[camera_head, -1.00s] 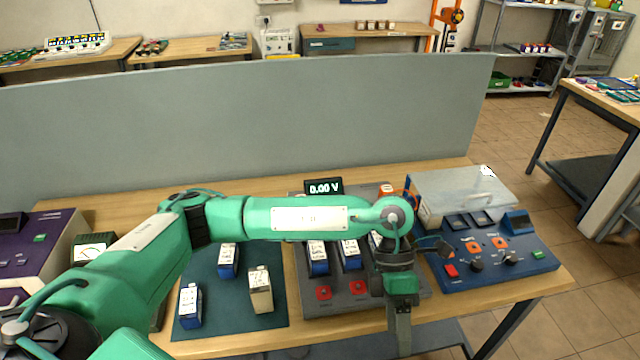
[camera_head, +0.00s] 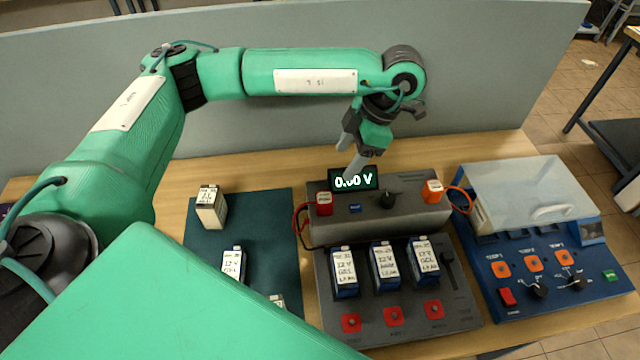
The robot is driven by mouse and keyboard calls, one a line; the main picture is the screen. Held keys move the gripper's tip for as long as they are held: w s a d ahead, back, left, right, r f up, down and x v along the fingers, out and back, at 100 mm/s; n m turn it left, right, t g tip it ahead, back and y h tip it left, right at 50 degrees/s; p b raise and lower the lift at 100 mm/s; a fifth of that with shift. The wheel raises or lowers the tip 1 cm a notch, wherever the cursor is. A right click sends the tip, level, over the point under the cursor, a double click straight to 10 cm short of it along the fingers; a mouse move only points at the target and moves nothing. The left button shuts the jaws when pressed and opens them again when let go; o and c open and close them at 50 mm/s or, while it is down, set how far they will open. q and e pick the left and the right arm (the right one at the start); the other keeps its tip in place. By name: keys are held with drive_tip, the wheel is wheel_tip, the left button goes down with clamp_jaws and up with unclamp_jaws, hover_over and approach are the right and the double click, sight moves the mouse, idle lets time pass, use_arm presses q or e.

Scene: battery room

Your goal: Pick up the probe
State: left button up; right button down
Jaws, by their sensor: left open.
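Two probe-like pieces sit on the grey tester (camera_head: 400,217). A red one (camera_head: 324,203) with a red cable is at the left end of its raised back part, and an orange one (camera_head: 433,191) with an orange cable is at the right end. My left gripper (camera_head: 352,158) is open and points down over the back of the tester, at the display (camera_head: 353,180) reading 0.00 V. It is up and right of the red probe and left of the orange one, with nothing visible between its fingers. My right gripper is not in view.
Several labelled batteries stand here: three in the tester's slots (camera_head: 386,268), others on the dark green mat (camera_head: 262,205). A blue panel (camera_head: 520,300) with a clear lidded box (camera_head: 525,190) is at right. A grey partition (camera_head: 480,75) stands behind the table.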

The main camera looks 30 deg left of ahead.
sight(326, 197)
use_arm(q)
drive_tip(key=x, duration=0.2)
drive_tip(key=p+x, duration=0.1)
drive_tip(key=x, duration=0.5)
drive_tip(key=shift+s+f, duration=0.1)
drive_tip(key=shift+s, duration=0.2)
drive_tip(key=shift+s+f+p, duration=0.25)
drive_tip(key=shift+f+p, duration=0.2)
drive_tip(key=shift+f, duration=0.25)
drive_tip(key=shift+s+f+p, duration=0.3)
drive_tip(key=shift+f+p, duration=0.1)
drive_tip(key=shift+f, duration=0.25)
drive_tip(key=shift+x, duration=1.25)
drive_tip(key=shift+c, duration=0.2)
drive_tip(key=shift+w, duration=0.1)
drive_tip(key=c, duration=1)
